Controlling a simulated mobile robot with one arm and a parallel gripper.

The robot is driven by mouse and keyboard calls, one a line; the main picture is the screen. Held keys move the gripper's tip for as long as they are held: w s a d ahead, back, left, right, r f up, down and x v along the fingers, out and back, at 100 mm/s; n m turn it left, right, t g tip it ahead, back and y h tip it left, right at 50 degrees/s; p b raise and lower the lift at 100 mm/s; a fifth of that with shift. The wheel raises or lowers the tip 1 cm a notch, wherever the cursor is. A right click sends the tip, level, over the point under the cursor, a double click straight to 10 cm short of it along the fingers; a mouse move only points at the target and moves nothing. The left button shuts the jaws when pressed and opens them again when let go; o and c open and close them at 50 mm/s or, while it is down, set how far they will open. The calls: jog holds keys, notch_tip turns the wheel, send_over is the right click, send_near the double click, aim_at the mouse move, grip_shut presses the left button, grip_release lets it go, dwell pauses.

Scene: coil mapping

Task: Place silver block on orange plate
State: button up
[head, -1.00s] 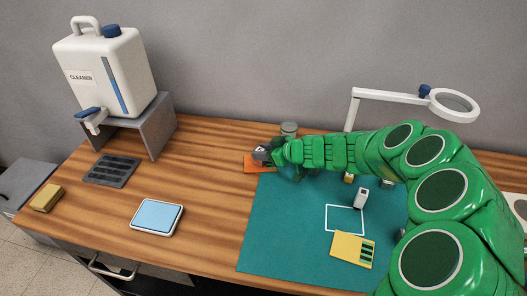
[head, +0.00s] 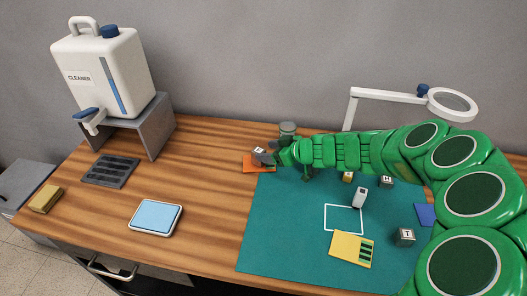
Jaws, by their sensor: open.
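The orange plate (head: 249,167) lies at the back left corner of the teal mat. A small silver block (head: 258,151) with a dark mark on a white face sits on it, partly hidden by my gripper. My gripper (head: 267,157) reaches in from the right, open, with its dark fingers right beside the block. I cannot tell whether a finger still touches it. Other silver blocks, one marked R (head: 386,182) and one marked T (head: 404,237), stand on the right of the mat.
A grey cylinder (head: 288,128) stands behind my gripper. A yellow card (head: 352,249), a blue plate (head: 425,214), a small upright grey item (head: 360,197) and a magnifier lamp (head: 452,104) are to the right.

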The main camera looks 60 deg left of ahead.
jog(key=v, duration=0.8)
jog(key=shift+d, duration=0.3)
jog(key=shift+w+r, duration=0.1)
jog(key=shift+r, duration=0.05)
